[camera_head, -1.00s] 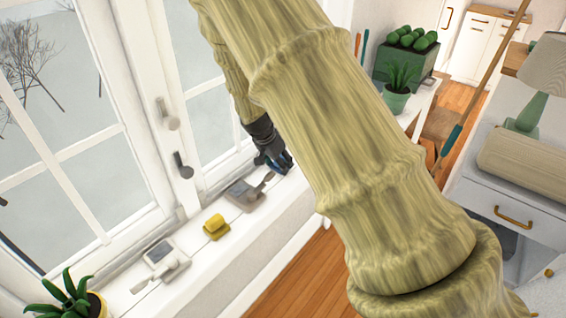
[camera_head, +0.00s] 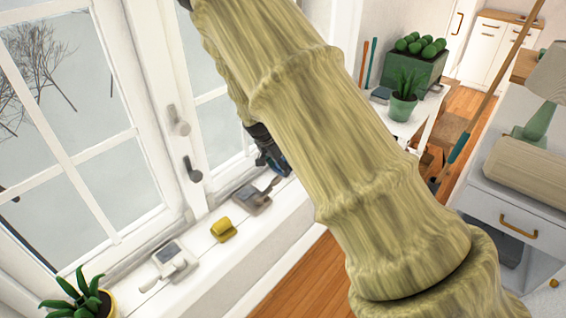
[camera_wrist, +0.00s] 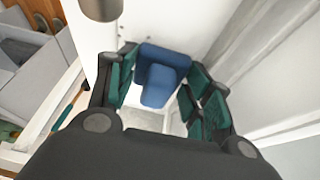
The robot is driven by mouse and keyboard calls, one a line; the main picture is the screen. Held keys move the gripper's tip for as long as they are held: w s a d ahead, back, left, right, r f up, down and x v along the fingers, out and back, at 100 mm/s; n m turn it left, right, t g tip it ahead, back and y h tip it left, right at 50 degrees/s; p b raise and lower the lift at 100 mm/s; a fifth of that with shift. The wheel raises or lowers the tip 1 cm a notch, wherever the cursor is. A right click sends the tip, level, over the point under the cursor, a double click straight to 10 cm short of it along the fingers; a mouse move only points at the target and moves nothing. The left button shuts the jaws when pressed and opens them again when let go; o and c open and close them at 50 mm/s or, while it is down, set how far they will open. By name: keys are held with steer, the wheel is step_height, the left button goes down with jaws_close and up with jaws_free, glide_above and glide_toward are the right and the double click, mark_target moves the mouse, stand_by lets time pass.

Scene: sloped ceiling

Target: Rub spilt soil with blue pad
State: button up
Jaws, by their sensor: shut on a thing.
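The blue pad (camera_wrist: 160,78) is between the green-lined fingers of my gripper (camera_wrist: 162,100) in the wrist view, and the gripper is shut on it. In the head view my gripper (camera_head: 272,163) is over the far part of the white windowsill (camera_head: 205,262), partly hidden by my arm; a bit of blue shows at it. A few small dark specks lie on the white surface past the pad in the wrist view; I cannot tell whether they are the spilt soil. Whether the pad touches the sill is not clear.
On the sill are a grey tool (camera_head: 252,198), a yellow block (camera_head: 222,230), a white-and-grey item (camera_head: 172,260) and a potted aloe (camera_head: 80,298). Window handles (camera_head: 192,170) stick out beside it. A white table with plants (camera_head: 405,95) stands beyond my arm.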

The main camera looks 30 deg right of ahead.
steer(key=shift+w+a+r+t, duration=0.15)
steer(key=shift+w+a+r, duration=0.1)
steer(key=shift+w, duration=0.15)
steer(key=shift+w+a+r+t, duration=0.15)
steer(key=shift+w+a, duration=0.1)
steer(key=shift+w, duration=0.15)
steer(key=shift+s+d+p, duration=0.25)
steer(key=shift+s+p, duration=0.1)
steer(key=shift+s, duration=0.15)
steer(key=shift+s+d+p, duration=0.2)
steer(key=shift+s+p, duration=0.1)
steer(key=shift+s, duration=0.2)
steer(key=shift+s+d+f, duration=0.2)
steer(key=shift+s+d, duration=0.25)
steer(key=shift+s, duration=0.1)
steer(key=shift+s+d+f+p, duration=0.1)
steer(key=shift+s+d+p, duration=0.3)
steer(key=shift+s, duration=0.65)
steer(key=shift+s+d+f+p, duration=0.1)
steer(key=shift+s+d+p, duration=0.3)
steer(key=shift+s, duration=0.6)
steer(key=shift+s+d+f+p, duration=0.1)
steer(key=shift+s+d+p, duration=0.25)
steer(key=shift+s, duration=0.7)
steer(key=shift+r, duration=0.1)
